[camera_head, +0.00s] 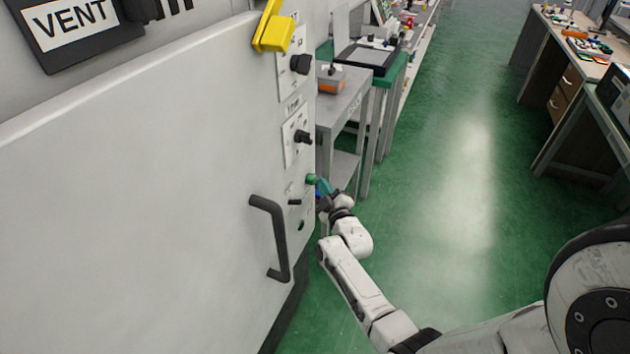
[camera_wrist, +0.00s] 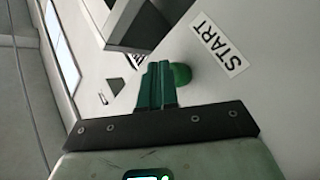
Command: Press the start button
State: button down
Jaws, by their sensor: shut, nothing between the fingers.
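The start button is a green round knob (camera_wrist: 181,74) beside a white label reading START (camera_wrist: 219,45) in the wrist view. In the head view the green button (camera_head: 311,179) sits on the right edge of the white machine front. My gripper (camera_wrist: 158,66) is shut and empty, its green fingertips right at the button's left side in the wrist view. It overlaps the button there; I cannot tell whether it touches. In the head view my gripper (camera_head: 321,184) reaches the button from the right.
The white machine door has a black handle (camera_head: 277,238) left of the button. Black knobs (camera_head: 301,137) and a yellow lever (camera_head: 272,28) are above it. A grey cart (camera_head: 345,95) stands behind. The green floor to the right is clear.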

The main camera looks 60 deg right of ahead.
jog(key=shift+w, duration=0.45)
dwell(0.6)
jog(key=shift+s+b, duration=0.4)
jog(key=shift+s, duration=0.55)
jog(key=shift+s+d+b, duration=0.2)
jog(key=shift+s+b, duration=0.3)
jog(key=shift+s, duration=2.05)
